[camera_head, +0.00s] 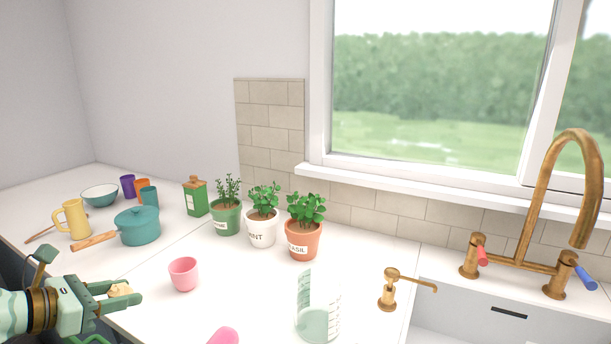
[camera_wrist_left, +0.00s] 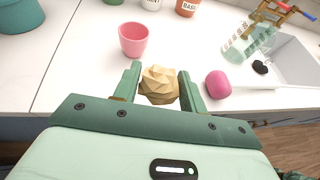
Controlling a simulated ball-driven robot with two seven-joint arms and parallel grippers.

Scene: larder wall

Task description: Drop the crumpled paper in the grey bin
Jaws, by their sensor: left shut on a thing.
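The crumpled paper (camera_head: 119,290) is a small tan, faceted ball. My left gripper (camera_head: 124,293) is shut on it at the lower left of the head view. In the left wrist view, the paper (camera_wrist_left: 159,84) sits between the two green fingers of the left gripper (camera_wrist_left: 160,88), at the counter's front edge in the picture. No grey bin shows in either view. My right gripper is not in view.
A pink cup (camera_head: 183,274) and a rounded pink thing (camera_head: 224,336) stand near the gripper on the white counter. A clear measuring jug (camera_head: 318,318), potted herbs (camera_head: 263,222) and a teal pot (camera_head: 138,227) are around. Wooden floor (camera_wrist_left: 290,150) shows below the counter.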

